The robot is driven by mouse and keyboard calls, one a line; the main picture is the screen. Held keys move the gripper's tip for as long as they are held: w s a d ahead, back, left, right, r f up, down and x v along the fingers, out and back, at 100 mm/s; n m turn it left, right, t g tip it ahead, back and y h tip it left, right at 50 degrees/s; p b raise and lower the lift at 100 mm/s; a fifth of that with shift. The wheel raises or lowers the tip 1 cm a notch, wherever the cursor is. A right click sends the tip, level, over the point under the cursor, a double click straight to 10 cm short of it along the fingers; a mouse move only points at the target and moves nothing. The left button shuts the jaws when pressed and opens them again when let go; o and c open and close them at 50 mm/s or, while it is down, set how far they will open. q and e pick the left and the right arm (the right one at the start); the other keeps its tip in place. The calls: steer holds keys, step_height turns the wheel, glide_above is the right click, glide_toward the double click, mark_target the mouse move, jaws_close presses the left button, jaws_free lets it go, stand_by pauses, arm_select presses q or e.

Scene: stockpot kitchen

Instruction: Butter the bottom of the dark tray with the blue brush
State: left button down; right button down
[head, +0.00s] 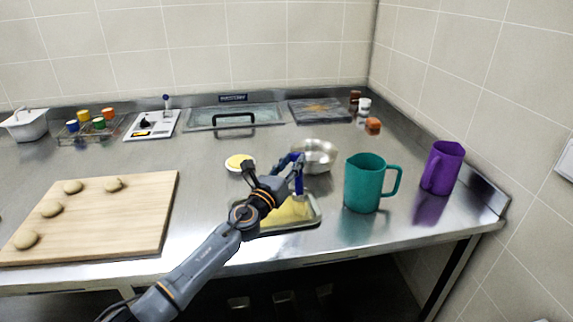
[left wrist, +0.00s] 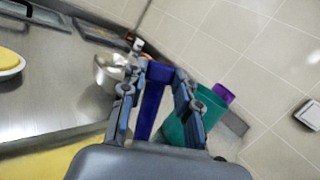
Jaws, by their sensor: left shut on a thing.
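My left gripper (head: 291,165) is shut on the blue brush (head: 299,182), which it holds roughly upright over the right part of the tray (head: 290,229). In the left wrist view the brush (left wrist: 151,103) stands between the two fingers (left wrist: 154,78). The tray's bottom looks yellow over the part I can see; my arm hides its left part. The brush's lower end is over the yellow area, and I cannot tell whether it touches. A small white dish of yellow butter (head: 240,161) sits behind the tray. My right gripper is out of view.
A steel bowl (head: 316,156) stands just behind the brush. A teal jug (head: 364,183) and a purple jug (head: 441,168) stand to the right. A wooden board (head: 100,215) with several dough balls lies at left. The counter's front edge is close to the tray.

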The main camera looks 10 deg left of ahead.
arm_select(q)
steer(key=shift+w+d+b, duration=0.25)
steer(key=shift+d, duration=0.55)
steer(key=shift+w+d+b, duration=0.2)
steer(key=shift+w+d, duration=0.05)
steer(key=shift+d, duration=0.5)
steer(key=shift+s+a, duration=0.1)
steer(key=shift+a, duration=0.35)
steer(key=shift+s+a+p, duration=0.2)
steer(key=shift+s+a, duration=0.05)
steer(key=shift+a, duration=0.35)
steer(key=shift+s+a+p, duration=0.2)
steer(key=shift+a, duration=0.4)
steer(key=s+a+b, duration=0.1)
steer(key=s+a, duration=0.1)
steer(key=a, duration=0.6)
steer(key=s+a+b, duration=0.1)
steer(key=s+a, duration=0.2)
steer(key=a, duration=0.5)
steer(key=shift+s+a+f, duration=0.2)
steer(key=shift+s+a, duration=0.05)
steer(key=shift+s, duration=0.1)
steer(key=shift+r, duration=0.1)
step_height(320, 180, up, 6)
steer(key=p, duration=0.5)
steer(key=shift+p, duration=0.4)
